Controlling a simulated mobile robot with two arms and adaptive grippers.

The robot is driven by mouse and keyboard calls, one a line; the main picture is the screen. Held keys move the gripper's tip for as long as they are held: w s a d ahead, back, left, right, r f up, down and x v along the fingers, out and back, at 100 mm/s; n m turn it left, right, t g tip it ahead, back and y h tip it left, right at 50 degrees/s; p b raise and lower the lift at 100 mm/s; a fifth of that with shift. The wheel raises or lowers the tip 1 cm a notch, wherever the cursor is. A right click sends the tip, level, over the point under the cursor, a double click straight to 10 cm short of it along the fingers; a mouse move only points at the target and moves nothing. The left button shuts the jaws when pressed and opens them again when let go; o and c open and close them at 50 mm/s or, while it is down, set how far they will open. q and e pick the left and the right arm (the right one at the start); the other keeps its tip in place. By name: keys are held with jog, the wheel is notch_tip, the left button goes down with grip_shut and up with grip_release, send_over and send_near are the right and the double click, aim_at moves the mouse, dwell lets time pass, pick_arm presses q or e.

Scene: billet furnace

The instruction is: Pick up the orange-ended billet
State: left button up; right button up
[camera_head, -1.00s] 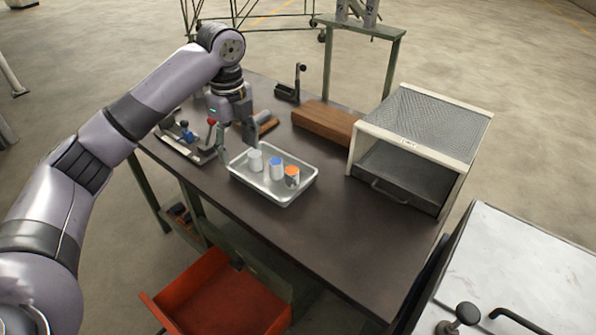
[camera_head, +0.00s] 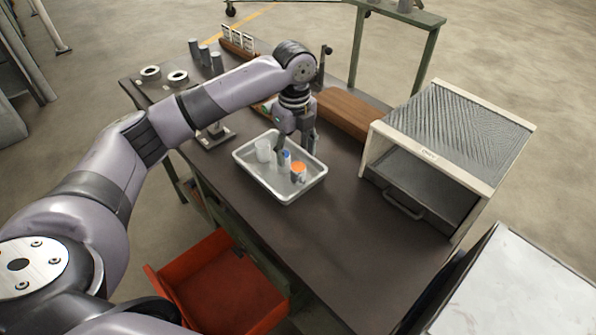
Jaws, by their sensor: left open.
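The orange-ended billet (camera_head: 299,174) stands upright in the metal tray (camera_head: 284,197), its orange end facing up. A blue-ended billet (camera_head: 285,156) stands just left of and behind it, partly hidden by my gripper. A white-ended billet (camera_head: 263,151) stands farther left in the tray. My left gripper (camera_head: 296,152) points down over the back right part of the tray, open, its fingers close to the blue-ended and orange-ended billets. I cannot tell whether the fingers touch either one. My right gripper is not in view.
A furnace box with a mesh top (camera_head: 455,135) stands on the right of the dark table (camera_head: 345,235). A wooden block (camera_head: 347,112) lies behind the tray. Grey cylinders (camera_head: 205,57) and rings (camera_head: 177,77) stand at the back left. An open red drawer (camera_head: 222,290) juts out below.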

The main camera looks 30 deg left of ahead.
aim_at(298, 166)
pick_arm(q)
jog(key=f, duration=0.2)
jog(key=shift+w+d+f, duration=0.1)
jog(key=shift+w+f, duration=0.1)
jog(key=shift+f, duration=0.65)
jog(key=f, duration=0.2)
jog(key=f+p, duration=0.1)
jog(key=f, duration=0.1)
jog(key=shift+w+d+f, duration=0.15)
jog(key=shift+d, duration=0.05)
jog(key=shift+f, duration=0.3)
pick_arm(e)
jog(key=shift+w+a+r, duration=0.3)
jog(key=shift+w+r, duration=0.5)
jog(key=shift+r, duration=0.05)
pick_arm(q)
jog(key=shift+c, duration=0.2)
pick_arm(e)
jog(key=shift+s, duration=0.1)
pick_arm(q)
jog(key=c, duration=0.7)
grip_shut()
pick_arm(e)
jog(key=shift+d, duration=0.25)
pick_arm(q)
jog(key=shift+r, duration=0.1)
